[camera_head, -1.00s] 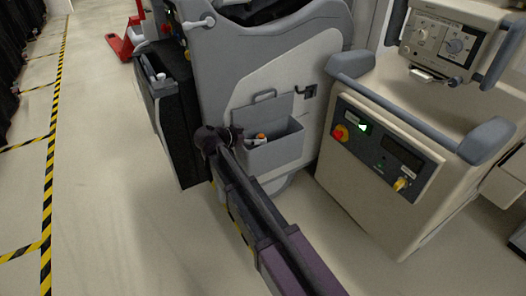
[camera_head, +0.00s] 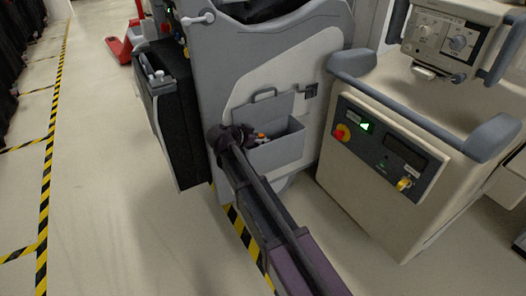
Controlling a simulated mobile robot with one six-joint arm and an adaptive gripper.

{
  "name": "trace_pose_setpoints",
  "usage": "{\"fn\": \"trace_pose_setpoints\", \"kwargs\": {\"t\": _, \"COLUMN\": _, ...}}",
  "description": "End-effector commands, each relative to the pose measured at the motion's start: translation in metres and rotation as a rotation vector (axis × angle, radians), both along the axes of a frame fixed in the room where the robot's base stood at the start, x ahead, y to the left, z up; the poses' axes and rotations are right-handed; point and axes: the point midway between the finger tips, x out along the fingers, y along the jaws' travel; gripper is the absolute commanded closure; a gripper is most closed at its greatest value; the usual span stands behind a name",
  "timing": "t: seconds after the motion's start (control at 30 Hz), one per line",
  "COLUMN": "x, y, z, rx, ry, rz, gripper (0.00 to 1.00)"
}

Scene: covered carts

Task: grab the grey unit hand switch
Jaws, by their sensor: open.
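The grey unit (camera_head: 222,70) stands in the middle, with a light side panel. An open grey bin (camera_head: 278,152) is fixed low on that panel. A small item with an orange part (camera_head: 261,137) shows inside the bin; its full shape is hidden. A small dark fitting (camera_head: 310,90) sits on the panel above the bin. I cannot tell for certain which part is the hand switch. My gripper (camera_head: 232,137), dark and open, is at the bin's left end and covers part of it. Its fingertips are hard to make out. Nothing shows held in it.
A beige cart (camera_head: 375,205) with a blue-grey handle bar (camera_head: 415,105) and a control panel stands close on the right. A black side holder (camera_head: 172,120) is on the left of the grey unit. Clear floor (camera_head: 105,190) lies further left, with yellow-black tape.

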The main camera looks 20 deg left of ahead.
Motion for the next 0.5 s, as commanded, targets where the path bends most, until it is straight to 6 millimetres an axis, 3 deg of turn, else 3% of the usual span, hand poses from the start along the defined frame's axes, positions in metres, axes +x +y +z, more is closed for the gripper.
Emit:
{"fn": "trace_pose_setpoints", "kwargs": {"t": 0.17, "x": -0.0001, "y": 0.0000, "z": 0.0000, "rx": 0.000, "ry": 0.000, "rz": 0.000, "gripper": 0.29}}
{"fn": "trace_pose_setpoints", "kwargs": {"t": 0.27, "x": 0.0000, "y": -0.0001, "z": 0.0000, "rx": 0.000, "ry": 0.000, "rz": 0.000, "gripper": 0.53}}
{"fn": "trace_pose_setpoints", "kwargs": {"t": 0.4, "x": 0.0000, "y": -0.0001, "z": 0.0000, "rx": 0.000, "ry": 0.000, "rz": 0.000, "gripper": 0.94}}
{"fn": "trace_pose_setpoints", "kwargs": {"t": 0.43, "x": 0.0000, "y": -0.0001, "z": 0.0000, "rx": 0.000, "ry": 0.000, "rz": 0.000, "gripper": 1.00}}
{"fn": "trace_pose_setpoints", "kwargs": {"t": 0.5, "x": 0.0001, "y": -0.0002, "z": 0.0000, "rx": 0.000, "ry": 0.000, "rz": 0.000, "gripper": 1.00}}
